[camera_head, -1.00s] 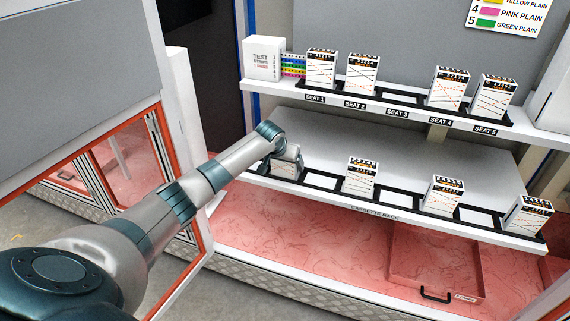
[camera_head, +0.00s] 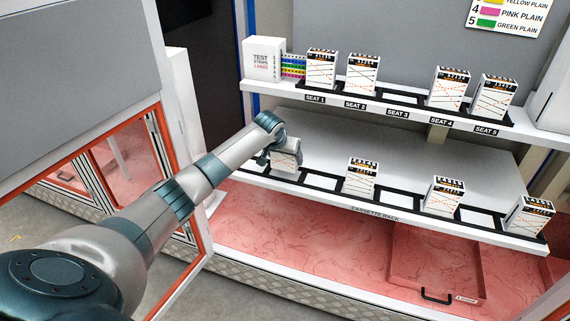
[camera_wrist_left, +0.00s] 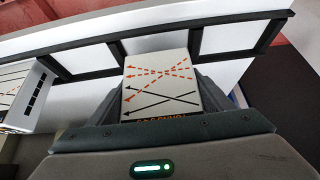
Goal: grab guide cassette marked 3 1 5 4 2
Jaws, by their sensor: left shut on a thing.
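My left gripper (camera_head: 283,157) is shut on a white guide cassette (camera_head: 286,160) at the left end of the cassette rack (camera_head: 375,213) on the lower shelf. In the left wrist view the held cassette (camera_wrist_left: 160,85) sits between the jaws, its face showing crossing orange dashed and black arrows. Its printed digits are mostly hidden by the gripper and cannot be read. The cassette appears slightly above the rack. Other cassettes stand in the rack: one in the middle (camera_head: 361,178), one further right (camera_head: 442,195) and one at the right end (camera_head: 529,215). My right gripper is not in view.
The upper shelf holds cassettes at SEAT 1 (camera_head: 321,70), SEAT 2 (camera_head: 363,75), SEAT 4 (camera_head: 448,89) and SEAT 5 (camera_head: 493,97); SEAT 3 (camera_head: 401,97) is empty. A test strips box (camera_head: 262,60) stands at its left end. A red drawer (camera_head: 436,268) lies below.

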